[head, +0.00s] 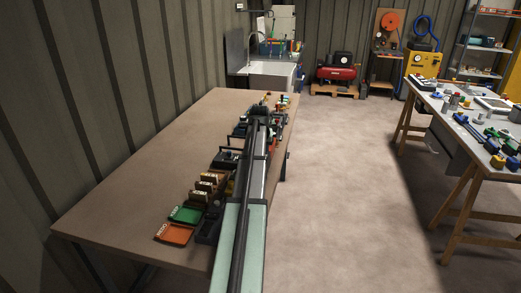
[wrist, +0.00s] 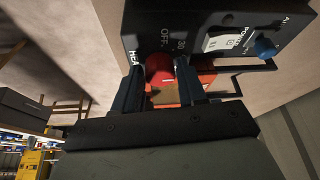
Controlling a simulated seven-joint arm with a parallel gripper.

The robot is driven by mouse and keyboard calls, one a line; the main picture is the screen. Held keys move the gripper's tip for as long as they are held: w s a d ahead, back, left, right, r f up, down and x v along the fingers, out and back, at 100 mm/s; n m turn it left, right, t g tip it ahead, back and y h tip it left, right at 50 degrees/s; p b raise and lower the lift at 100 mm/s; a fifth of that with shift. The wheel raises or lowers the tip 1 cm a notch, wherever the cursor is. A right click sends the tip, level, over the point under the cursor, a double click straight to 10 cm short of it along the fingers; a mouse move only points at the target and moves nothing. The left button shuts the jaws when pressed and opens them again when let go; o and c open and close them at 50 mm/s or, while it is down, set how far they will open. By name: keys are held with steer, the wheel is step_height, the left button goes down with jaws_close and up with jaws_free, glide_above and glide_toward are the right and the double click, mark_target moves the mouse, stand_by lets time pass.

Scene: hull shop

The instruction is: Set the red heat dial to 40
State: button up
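In the wrist view a dark control panel (wrist: 190,22) fills the top, with white lettering that includes "OFF", "30" and a cut-off "HEA". The red heat dial (wrist: 159,66) sits at the panel's lower edge, below those marks. My gripper (wrist: 160,76) has one dark finger on each side of the dial, and both tips appear to touch it. The dial's pointer and the 40 mark cannot be made out.
The panel also carries a white power switch (wrist: 228,40) and a blue knob (wrist: 264,48). A second table (head: 455,125) with tools stands at right; the floor between is clear.

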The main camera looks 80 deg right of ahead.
steer(key=o, duration=0.3)
steer(key=w+v, duration=0.1)
steer(key=v, duration=1.2)
steer(key=shift+s+r, duration=0.4)
steer(key=shift+s, duration=0.1)
